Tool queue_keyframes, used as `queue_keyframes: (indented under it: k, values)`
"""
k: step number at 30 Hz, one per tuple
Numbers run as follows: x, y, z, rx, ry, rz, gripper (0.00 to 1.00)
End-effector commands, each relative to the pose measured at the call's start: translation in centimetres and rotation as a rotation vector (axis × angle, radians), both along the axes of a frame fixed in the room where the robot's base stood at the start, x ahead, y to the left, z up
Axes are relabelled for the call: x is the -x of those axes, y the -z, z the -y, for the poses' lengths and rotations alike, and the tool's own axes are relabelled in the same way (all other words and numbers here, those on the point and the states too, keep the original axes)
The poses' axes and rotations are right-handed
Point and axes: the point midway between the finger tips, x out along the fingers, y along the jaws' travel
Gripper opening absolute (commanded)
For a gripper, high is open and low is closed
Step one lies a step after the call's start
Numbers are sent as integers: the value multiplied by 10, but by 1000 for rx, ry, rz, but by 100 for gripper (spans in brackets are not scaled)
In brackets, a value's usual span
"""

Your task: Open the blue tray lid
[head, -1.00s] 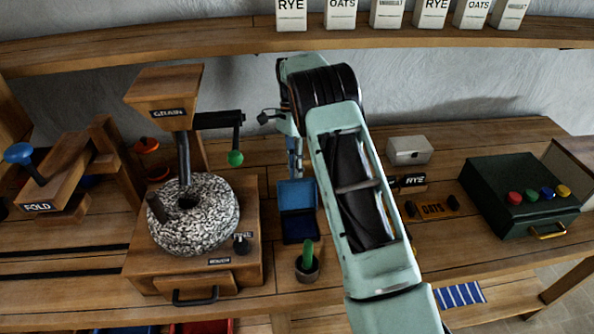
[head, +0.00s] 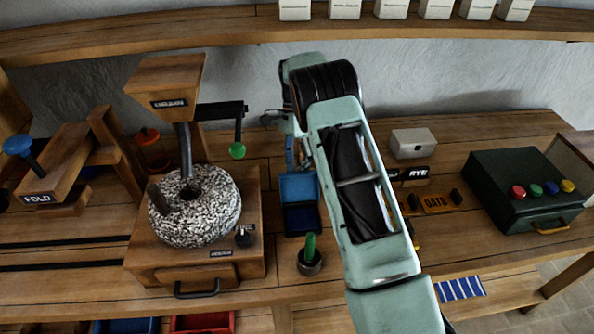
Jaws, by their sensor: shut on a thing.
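The blue tray (head: 302,221) sits on the bench between the stone mill and my arm. Its blue lid (head: 298,187) stands raised at the tray's back edge, and the dark blue inside of the tray shows. My gripper (head: 291,158) is just behind the lid's top edge, pointing down. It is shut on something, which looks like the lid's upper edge. The fingertips are small and partly hidden, so the exact contact is hard to see.
The stone mill (head: 195,205) with a green-knobbed crank (head: 237,150) stands left. A small pot with a green handle (head: 310,258) is in front of the tray. A white box (head: 412,143) and a dark green button case (head: 525,190) are right. A shelf (head: 200,35) runs above.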

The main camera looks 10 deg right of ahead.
Motion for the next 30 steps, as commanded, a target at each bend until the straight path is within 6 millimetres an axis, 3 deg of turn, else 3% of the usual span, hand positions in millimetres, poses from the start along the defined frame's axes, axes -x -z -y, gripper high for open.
queue_keyframes:
  k: [8, 14, 21, 30]
  values:
    - [-1, 3, -5, -7, -1, 7, 43]
    - [11, -8, -6, -9, -2, 6, 34]
    - [38, -22, -5, -7, -1, 6, 34]
    - [77, -23, -2, -4, -1, 5, 34]
